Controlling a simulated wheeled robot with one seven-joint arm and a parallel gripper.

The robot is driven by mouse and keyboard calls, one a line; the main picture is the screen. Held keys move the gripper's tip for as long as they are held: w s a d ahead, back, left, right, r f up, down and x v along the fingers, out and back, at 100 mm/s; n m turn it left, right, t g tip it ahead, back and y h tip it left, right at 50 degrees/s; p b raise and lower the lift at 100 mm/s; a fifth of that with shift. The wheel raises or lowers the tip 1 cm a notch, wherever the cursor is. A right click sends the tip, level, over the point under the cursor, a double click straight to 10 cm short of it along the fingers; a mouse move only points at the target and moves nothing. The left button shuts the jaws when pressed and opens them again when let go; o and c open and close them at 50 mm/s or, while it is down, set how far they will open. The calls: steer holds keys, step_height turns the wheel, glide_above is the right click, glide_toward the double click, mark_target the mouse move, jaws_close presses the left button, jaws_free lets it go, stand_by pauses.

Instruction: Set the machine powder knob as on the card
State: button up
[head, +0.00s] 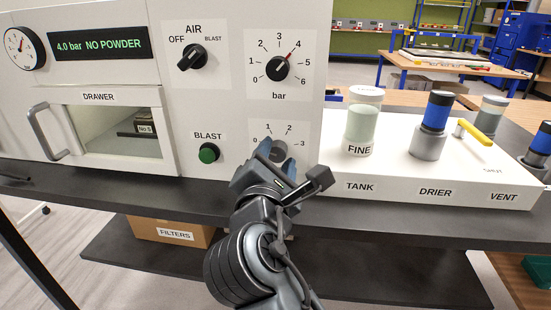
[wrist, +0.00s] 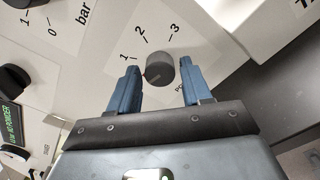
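The powder knob (wrist: 160,70) is a dark grey round knob on the machine's white front. Around it is a scale of which 1, 2 and 3 show in the wrist view. A pale mark on the knob points to the lower left there, away from these numbers. In the head view my gripper mostly hides the knob, and 0, 1, 2 and 3 show around it. My gripper (wrist: 161,68) is open, with its blue fingers on either side of the knob and a narrow gap at each side. It also shows in the head view (head: 277,155). I see no card.
The display (head: 100,43) reads 4.0 bar NO POWDER. The bar knob (head: 278,68) points near 4. The air knob (head: 191,57) and the green blast button (head: 208,153) are nearby. A tank marked FINE (head: 361,125) stands at right on a white unit (head: 400,170).

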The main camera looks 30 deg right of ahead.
steer(key=c, duration=0.7)
steer(key=shift+c, duration=0.2)
